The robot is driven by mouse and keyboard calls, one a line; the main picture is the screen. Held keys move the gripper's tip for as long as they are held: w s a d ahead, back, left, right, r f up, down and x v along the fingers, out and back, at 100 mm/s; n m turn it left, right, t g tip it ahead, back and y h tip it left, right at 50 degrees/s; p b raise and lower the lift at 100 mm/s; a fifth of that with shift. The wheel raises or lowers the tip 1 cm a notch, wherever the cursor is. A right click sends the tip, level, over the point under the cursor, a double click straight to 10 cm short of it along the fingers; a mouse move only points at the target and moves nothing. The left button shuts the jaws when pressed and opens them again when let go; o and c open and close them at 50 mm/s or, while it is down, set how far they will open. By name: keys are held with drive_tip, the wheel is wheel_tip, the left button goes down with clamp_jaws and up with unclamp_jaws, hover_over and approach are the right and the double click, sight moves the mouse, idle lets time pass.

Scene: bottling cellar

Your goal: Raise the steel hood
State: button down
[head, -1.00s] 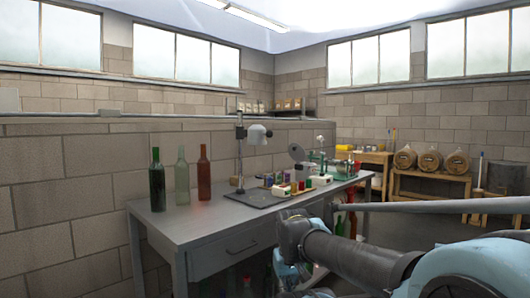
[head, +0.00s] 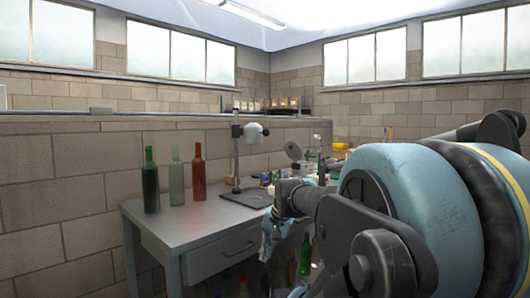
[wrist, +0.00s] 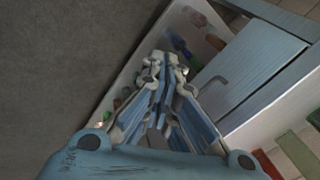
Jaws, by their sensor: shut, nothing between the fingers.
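A pale grey rounded hood (head: 254,132) sits on an upright post that rises from a dark base plate (head: 246,199) on the grey workbench (head: 165,222). I take this for the steel hood; a grey disc (head: 294,151) also stands farther back on the bench. My gripper (head: 267,248) hangs in front of the bench's front edge, below the top and apart from the hood. In the wrist view my gripper (wrist: 164,62) has its fingers together and holds nothing. The hood does not show there.
Green (head: 150,180), pale green (head: 176,175) and red (head: 198,173) bottles stand upright at the bench's left. A drawer (head: 227,250) is shut below the top. Bottles stand beneath the bench. My arm hides the bench's right part and the barrels.

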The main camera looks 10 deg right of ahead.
drive_tip(key=w+d+r+m+t+y, duration=0.2)
drive_tip(key=w+r+m+t+y, duration=0.2)
drive_tip(key=w+r+m, duration=1.15)
drive_tip(key=w+d+r+m+t+y, duration=0.1)
drive_tip(key=w+d+r, duration=0.4)
drive_tip(key=w, duration=0.5)
drive_tip(key=w+d+r+m+t, duration=0.3)
drive_tip(key=w+d+r+m, duration=0.3)
drive_tip(key=w, duration=0.5)
drive_tip(key=shift+w+r+y, duration=0.15)
drive_tip(key=shift+r+y, duration=0.25)
drive_tip(key=shift+r, duration=0.5)
drive_tip(key=shift+m, duration=0.25)
drive_tip(key=w+a, duration=0.5)
drive_tip(key=w, duration=0.2)
drive_tip(key=shift+w+a+r, duration=0.3)
drive_tip(key=shift+r, duration=0.05)
